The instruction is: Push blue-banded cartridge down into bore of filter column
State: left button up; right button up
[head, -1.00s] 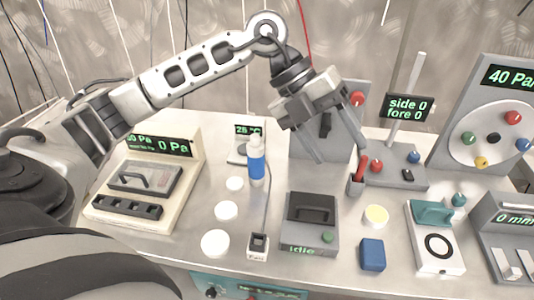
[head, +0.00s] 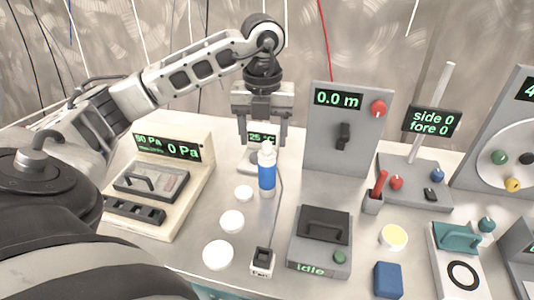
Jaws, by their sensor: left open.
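A slim white upright cylinder with a broad blue band (head: 267,176) stands on the bench left of centre and looks like the blue-banded cartridge. Its narrow white top points up. I cannot make out a separate filter column or its bore; any bore is not visible from here. My left gripper (head: 263,140) points down with its two fingers spread, and nothing is between them. In the picture its fingers end just above the cylinder's top, one to each side; I cannot tell whether it is directly over it or behind. My right gripper is not in view.
A small display (head: 262,138) stands behind the cylinder. White discs (head: 232,221) lie in front and to its left. A cream pressure box (head: 160,185) is at left, a grey panel (head: 345,130) at right, and a grey "idle" box (head: 320,240) in front right.

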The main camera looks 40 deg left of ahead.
aim_at(267, 155)
pick_arm(q)
jog(key=f, duration=0.5)
jog(key=shift+w+d+f+p, duration=0.15)
jog(key=shift+d+f+p, duration=0.15)
jog(key=shift+d, duration=0.1)
grip_shut()
jog(key=shift+r, duration=0.15)
